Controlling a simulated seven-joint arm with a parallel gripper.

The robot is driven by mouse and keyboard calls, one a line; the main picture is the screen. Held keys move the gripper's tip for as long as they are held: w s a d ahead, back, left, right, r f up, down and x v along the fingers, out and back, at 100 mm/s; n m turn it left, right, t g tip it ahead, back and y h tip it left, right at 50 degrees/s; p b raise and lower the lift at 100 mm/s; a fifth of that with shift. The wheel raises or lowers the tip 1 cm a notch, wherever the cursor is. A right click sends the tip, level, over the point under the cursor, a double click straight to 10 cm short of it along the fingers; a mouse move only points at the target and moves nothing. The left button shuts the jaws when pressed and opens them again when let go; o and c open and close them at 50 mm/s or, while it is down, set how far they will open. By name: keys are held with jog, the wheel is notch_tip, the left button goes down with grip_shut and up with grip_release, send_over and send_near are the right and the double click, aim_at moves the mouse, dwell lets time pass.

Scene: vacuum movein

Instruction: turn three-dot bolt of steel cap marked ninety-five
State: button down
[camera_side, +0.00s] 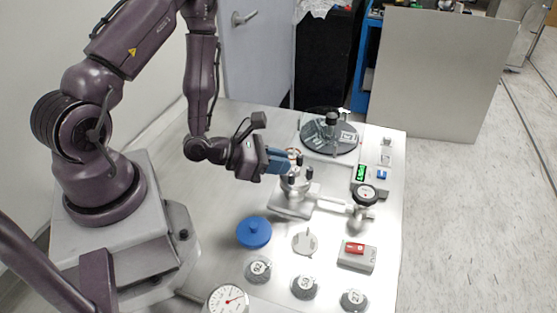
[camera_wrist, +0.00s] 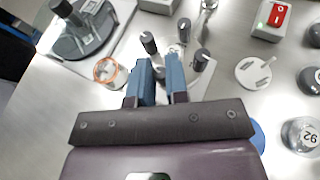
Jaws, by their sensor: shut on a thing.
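A steel cap (camera_side: 297,185) sits on the small chamber at the middle of the table, with black-headed bolts standing around it. In the wrist view three bolts show clear of my fingers: one at the left (camera_wrist: 148,42), one at the back (camera_wrist: 184,28) and one at the right (camera_wrist: 201,60). My gripper (camera_side: 287,161) reaches over the cap from the left with its blue fingers. In the wrist view the fingers (camera_wrist: 161,68) point at the near side of the cap, shut on what seems to be another bolt, mostly hidden between them. Dots and the cap's number are not readable.
Numbered steel caps (camera_side: 304,286) lie at the front; a blue lid (camera_side: 254,232) and a pale disc (camera_side: 305,241) lie behind them. A dark round plate (camera_side: 330,138) and an orange-rimmed jar (camera_wrist: 108,72) are close by.

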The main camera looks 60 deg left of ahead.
jog(key=shift+n+y, duration=0.4)
jog(key=shift+w, duration=0.1)
jog(key=c, duration=1.1)
grip_release()
